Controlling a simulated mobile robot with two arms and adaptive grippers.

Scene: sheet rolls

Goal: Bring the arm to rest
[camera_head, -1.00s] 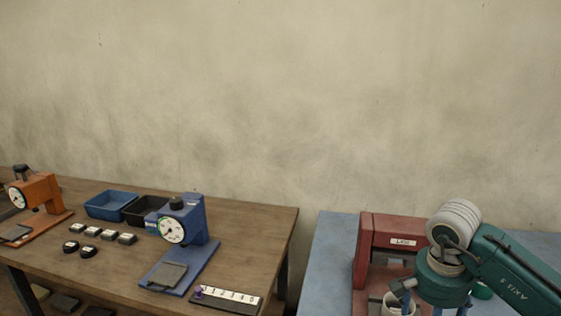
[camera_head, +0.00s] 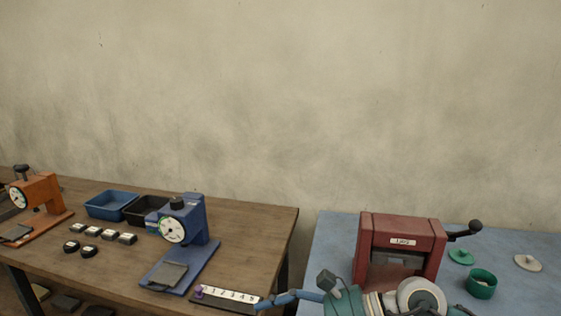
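My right arm lies low along the bottom edge, in front of the red machine. Its teal gripper (camera_head: 290,298) points left, with a blue finger reaching to the right end of the numbered strip (camera_head: 228,295). I cannot tell whether the finger touches the strip. The other finger is not clear, and the lower part of the gripper is cut off by the frame edge. Nothing is visible in its grasp. My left gripper is not in view.
The red roller machine (camera_head: 428,234) with a dark crank stands on the blue table (camera_head: 335,235). Right of it are a green bowl (camera_head: 481,285), a green lid (camera_head: 461,257) and a pale lid (camera_head: 528,263). The wooden table holds a blue gauge (camera_head: 197,222) and trays.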

